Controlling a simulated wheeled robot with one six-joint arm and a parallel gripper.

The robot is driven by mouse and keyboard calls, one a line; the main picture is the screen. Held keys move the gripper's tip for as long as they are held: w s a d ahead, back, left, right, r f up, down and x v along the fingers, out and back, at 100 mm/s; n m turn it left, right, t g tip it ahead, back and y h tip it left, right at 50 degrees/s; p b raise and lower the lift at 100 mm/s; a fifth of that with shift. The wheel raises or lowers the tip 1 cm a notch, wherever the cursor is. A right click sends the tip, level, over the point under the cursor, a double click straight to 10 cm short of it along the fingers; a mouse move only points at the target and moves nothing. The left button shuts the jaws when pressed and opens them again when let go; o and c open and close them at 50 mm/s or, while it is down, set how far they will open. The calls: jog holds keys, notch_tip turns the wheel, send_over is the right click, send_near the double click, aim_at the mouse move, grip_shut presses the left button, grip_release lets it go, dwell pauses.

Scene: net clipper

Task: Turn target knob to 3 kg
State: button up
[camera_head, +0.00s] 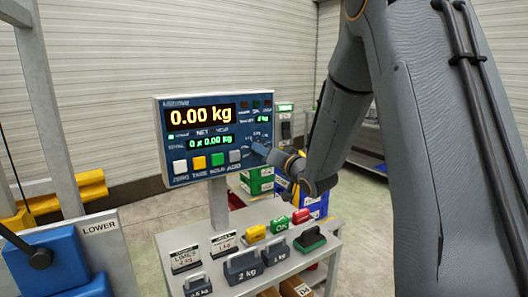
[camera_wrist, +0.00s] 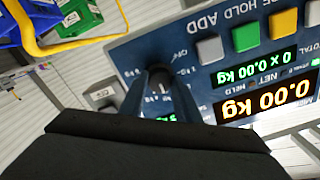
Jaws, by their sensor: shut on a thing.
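The blue scale panel (camera_head: 190,156) faces me in the head view, with its main display (camera_head: 201,115) reading 0.00 kg. The target knob (camera_wrist: 160,78) shows in the wrist view as a dark round knob with a pale pointer mark and kg marks around it. My gripper (camera_wrist: 158,82) is shut on the knob, one blue finger on each side. In the head view my gripper (camera_head: 262,149) reaches the panel's lower right and hides most of the knob. The small green target readout (camera_head: 262,118) above is too small to read surely.
ZERO, TARE, HOLD and ADD buttons (camera_head: 217,160) line the panel's lower edge, left of my gripper. Below stands a bench (camera_head: 300,262) with several weights and coloured blocks. Green and blue bins (camera_head: 261,181) stand behind my wrist. A LOWER post stands at left.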

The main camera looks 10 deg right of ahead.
jog(key=o, duration=0.9)
jog(key=shift+w+r, duration=0.1)
jog(key=shift+r, duration=0.2)
jog(key=shift+c, duration=0.2)
jog(key=shift+o, duration=0.9)
jog(key=shift+w+a+f, duration=0.1)
jog(key=shift+f, duration=0.1)
jog(key=b+v, duration=0.2)
jog(key=v, duration=0.6)
